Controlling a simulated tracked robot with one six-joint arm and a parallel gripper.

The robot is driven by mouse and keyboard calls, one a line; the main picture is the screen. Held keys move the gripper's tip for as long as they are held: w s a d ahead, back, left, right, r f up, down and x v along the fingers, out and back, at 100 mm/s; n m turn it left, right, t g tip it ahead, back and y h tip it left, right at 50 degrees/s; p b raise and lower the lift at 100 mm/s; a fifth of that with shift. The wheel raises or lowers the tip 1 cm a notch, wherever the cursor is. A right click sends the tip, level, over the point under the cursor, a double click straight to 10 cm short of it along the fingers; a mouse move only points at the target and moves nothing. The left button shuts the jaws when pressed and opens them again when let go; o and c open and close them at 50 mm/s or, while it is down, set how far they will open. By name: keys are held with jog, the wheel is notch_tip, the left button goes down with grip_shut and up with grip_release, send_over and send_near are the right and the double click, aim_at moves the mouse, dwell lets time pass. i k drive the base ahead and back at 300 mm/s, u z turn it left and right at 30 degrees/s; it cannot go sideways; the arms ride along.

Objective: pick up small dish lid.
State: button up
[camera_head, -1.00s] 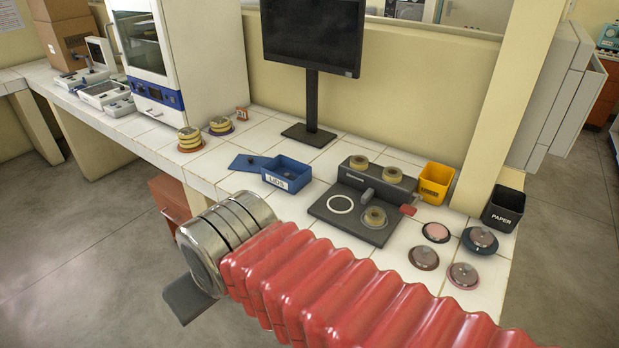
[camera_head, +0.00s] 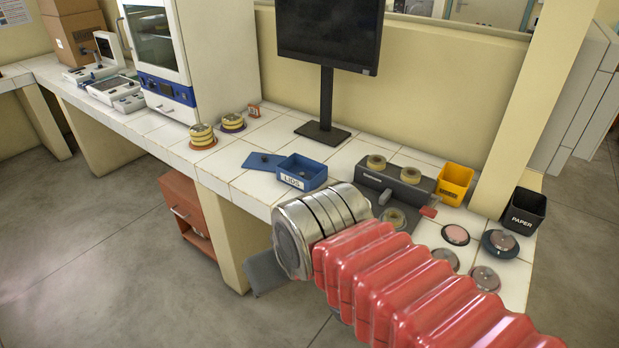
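I cannot tell which piece is the small dish lid. Several round dishes sit at the right end of the bench: an open pink one (camera_head: 455,235), one with a grey knobbed top on a dark base (camera_head: 500,243), and one with a grey-pink top (camera_head: 485,279); another is partly behind my arm. A blue box marked LIDS (camera_head: 303,172) stands mid-bench, with a flat blue cover (camera_head: 263,161) beside it. My gripper (camera_head: 266,272) shows only as a grey piece below the metal wrist, off the bench's front edge; its fingertips are hidden.
A dark device (camera_head: 375,180) with tan rings is partly behind my arm. Yellow (camera_head: 455,183) and black PAPER (camera_head: 524,212) bins stand at right. A monitor (camera_head: 329,50), stacked yellow dishes (camera_head: 202,137) and a white cabinet (camera_head: 205,50) stand further back. White tile beside the LIDS box is clear.

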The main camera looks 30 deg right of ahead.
aim_at(302, 174)
jog(key=i, duration=1.65)
jog(key=z, duration=0.05)
